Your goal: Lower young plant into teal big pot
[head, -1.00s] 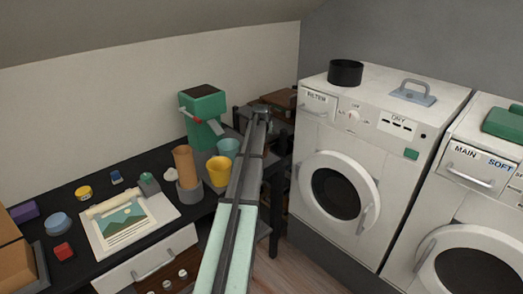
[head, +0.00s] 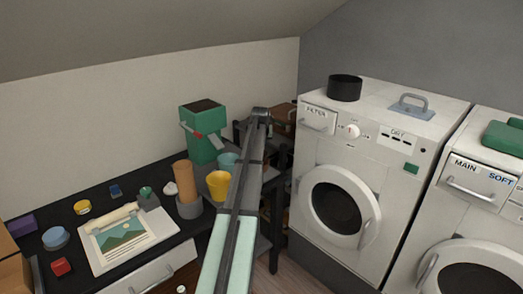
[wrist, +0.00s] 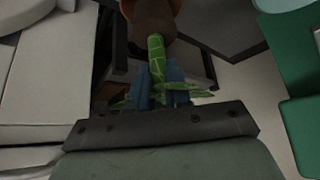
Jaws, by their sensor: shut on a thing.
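My gripper (wrist: 158,84) is shut on the young plant (wrist: 156,54), with its blue-grey fingers on both sides of the green stem. A brown root ball (wrist: 152,20) shows beyond the fingers, and leaves spread around them. In the head view my gripper (head: 261,114) is at the far end of my arm, near the dark shelves; the plant cannot be made out there.
A green box-shaped device (head: 203,135) stands left of my gripper. A brown cylinder (head: 183,175) in a grey holder and a picture sheet (head: 125,238) are on the desk. White machines (head: 345,160) stand to the right, with a black round pot (head: 345,88) on top.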

